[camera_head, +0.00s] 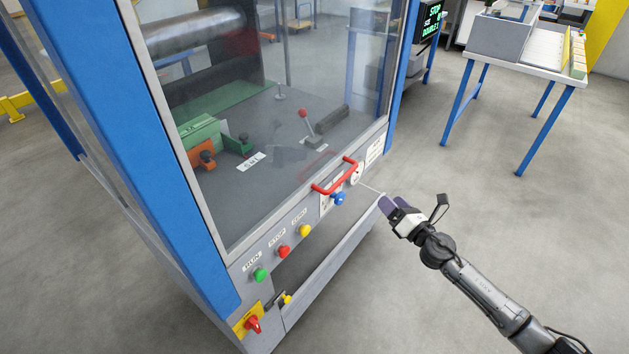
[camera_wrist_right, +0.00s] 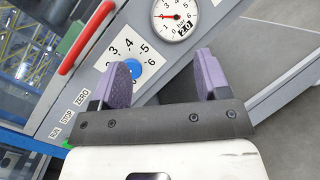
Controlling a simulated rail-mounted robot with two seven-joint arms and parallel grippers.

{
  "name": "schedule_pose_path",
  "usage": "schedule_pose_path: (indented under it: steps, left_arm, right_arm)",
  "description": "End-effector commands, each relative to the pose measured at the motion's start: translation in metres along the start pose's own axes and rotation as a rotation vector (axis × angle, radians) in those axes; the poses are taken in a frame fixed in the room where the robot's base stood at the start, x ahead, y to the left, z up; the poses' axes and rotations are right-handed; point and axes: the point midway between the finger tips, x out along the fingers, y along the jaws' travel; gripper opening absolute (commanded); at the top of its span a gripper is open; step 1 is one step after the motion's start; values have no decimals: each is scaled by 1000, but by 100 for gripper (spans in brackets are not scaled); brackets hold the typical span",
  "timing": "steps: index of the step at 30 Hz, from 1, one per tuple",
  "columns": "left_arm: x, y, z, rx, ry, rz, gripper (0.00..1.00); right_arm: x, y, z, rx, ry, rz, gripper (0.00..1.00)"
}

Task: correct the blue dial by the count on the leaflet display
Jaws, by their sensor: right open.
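The blue dial (camera_head: 338,198) sits on the grey front panel of the machine, below the red handle. In the right wrist view the blue dial (camera_wrist_right: 127,72) lies on a white number plate (camera_wrist_right: 142,49) marked with digits including 2 to 6; a purple finger partly hides it. My right gripper (camera_head: 387,204) is to the right of the dial, apart from it in the head view. In the right wrist view its purple fingers (camera_wrist_right: 160,82) stand apart with nothing between them. A dark display (camera_head: 432,22) at the back shows green text, partly "STOP" and "DOUBLE". My left gripper is not in view.
A red handle (camera_head: 334,177) juts out from the glass door above the dial. A pressure gauge (camera_wrist_right: 174,17) marked 2.0 sits beside the number plate. Green (camera_head: 260,274), red (camera_head: 284,252) and yellow (camera_head: 304,231) buttons line the panel. A white-topped table (camera_head: 520,62) stands behind; the floor between is clear.

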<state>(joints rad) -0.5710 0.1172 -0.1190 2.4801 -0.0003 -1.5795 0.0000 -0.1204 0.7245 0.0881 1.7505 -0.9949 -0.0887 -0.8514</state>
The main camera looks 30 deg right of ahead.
Motion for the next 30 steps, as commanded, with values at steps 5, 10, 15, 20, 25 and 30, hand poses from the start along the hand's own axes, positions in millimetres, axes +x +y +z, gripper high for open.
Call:
schedule_pose_path:
  steps: [5,10,15,20,25,30]
  left_arm:
    - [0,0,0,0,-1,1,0]
    - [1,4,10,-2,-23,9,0]
    - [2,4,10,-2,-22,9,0]
    - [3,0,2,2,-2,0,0]
    - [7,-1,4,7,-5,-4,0]
    - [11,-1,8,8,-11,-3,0]
  right_arm:
    - [-5,24,-27,-283,139,183,69]
    - [-11,39,-42,-465,198,314,69]
    - [-9,41,-44,-542,188,330,69]
    - [4,44,-48,-552,185,331,69]
    - [29,51,-54,-552,183,331,69]
    - [56,58,-61,-550,183,329,69]
